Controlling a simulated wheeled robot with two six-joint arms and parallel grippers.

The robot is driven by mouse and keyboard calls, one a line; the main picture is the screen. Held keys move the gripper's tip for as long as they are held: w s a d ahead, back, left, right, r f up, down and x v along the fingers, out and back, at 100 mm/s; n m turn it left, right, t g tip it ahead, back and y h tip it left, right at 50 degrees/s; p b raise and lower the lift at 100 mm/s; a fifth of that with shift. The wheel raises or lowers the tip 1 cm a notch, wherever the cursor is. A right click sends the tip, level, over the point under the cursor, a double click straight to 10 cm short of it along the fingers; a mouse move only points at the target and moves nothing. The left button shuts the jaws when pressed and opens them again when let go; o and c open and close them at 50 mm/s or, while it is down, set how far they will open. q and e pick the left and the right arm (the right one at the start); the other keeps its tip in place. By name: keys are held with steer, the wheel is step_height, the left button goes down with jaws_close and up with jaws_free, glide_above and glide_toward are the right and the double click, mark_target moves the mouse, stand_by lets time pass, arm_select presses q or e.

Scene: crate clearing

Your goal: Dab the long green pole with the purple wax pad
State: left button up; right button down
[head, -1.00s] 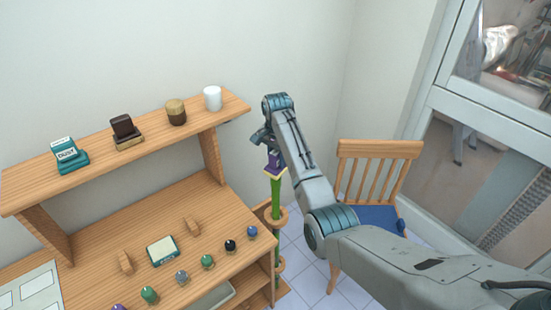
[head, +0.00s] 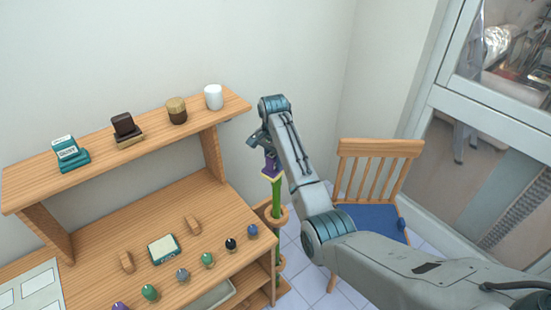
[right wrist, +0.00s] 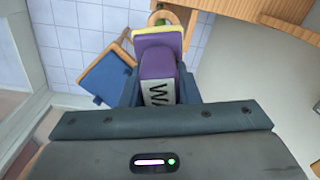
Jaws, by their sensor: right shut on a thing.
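The purple wax pad (head: 271,166) has a pale yellow face. My right gripper (head: 267,148) is shut on it. The long green pole (head: 277,196) stands upright at the right end of the desk, passing through wooden rings. The pad is at the pole's upper end in the head view and covers its top. I cannot tell whether they touch. My left gripper is out of view.
A wooden desk (head: 100,240) with several coloured knobs has a raised shelf (head: 90,178) holding a teal duster, a dark block, a brush and a white cup (head: 213,97). A wooden chair (head: 378,148) with a blue seat stands right of the pole.

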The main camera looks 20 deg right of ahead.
steer(key=shift+w+d, duration=0.8)
steer(key=shift+d, duration=0.2)
steer(key=shift+r, duration=0.15)
steer(key=shift+s+a+r, duration=0.1)
steer(key=shift+r, duration=2.35)
steer(key=shift+f, duration=0.1)
